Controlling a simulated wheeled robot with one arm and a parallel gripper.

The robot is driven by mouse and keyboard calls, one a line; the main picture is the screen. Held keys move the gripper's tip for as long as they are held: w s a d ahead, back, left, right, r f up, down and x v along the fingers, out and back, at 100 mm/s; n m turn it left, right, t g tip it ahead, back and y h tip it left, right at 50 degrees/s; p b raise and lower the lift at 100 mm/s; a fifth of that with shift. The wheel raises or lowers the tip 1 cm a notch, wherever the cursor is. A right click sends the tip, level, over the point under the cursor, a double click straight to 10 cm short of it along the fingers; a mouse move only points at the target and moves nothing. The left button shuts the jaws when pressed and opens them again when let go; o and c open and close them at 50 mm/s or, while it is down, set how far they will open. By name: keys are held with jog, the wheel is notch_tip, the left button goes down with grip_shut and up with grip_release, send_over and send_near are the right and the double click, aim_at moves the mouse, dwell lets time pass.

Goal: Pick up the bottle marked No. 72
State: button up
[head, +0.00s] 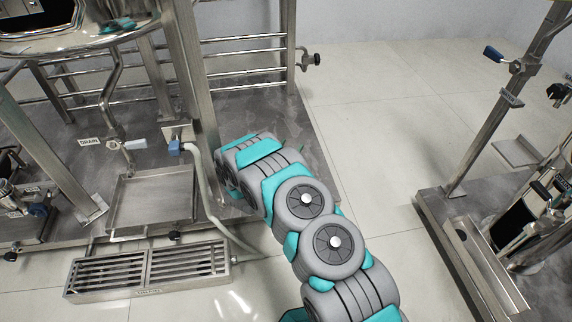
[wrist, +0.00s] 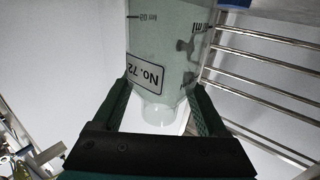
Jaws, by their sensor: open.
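A clear, faintly greenish bottle (wrist: 168,45) with graduation marks fills the upper middle of the wrist view. Its white label (wrist: 145,75) reads "No. 72", upside down in the picture. The bottle narrows to a pale neck low in the picture, close to my gripper's palm. My gripper (wrist: 160,95) is open, with one dark green finger on each side of the narrowing end. I cannot tell whether either finger touches it. In the head view my arm reaches over the left skid, and it hides the gripper; I cannot make out the bottle there.
Horizontal steel rails (wrist: 262,85) run close to the bottle's right in the wrist view. In the head view, the left skid has steel posts, a drain tray (head: 152,205) and a hose (head: 205,190). A floor grate (head: 150,272) lies in front. Clear floor separates it from the right skid (head: 440,212).

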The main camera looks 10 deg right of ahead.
jog(key=shift+c, duration=0.2)
grip_shut()
dwell(0.4)
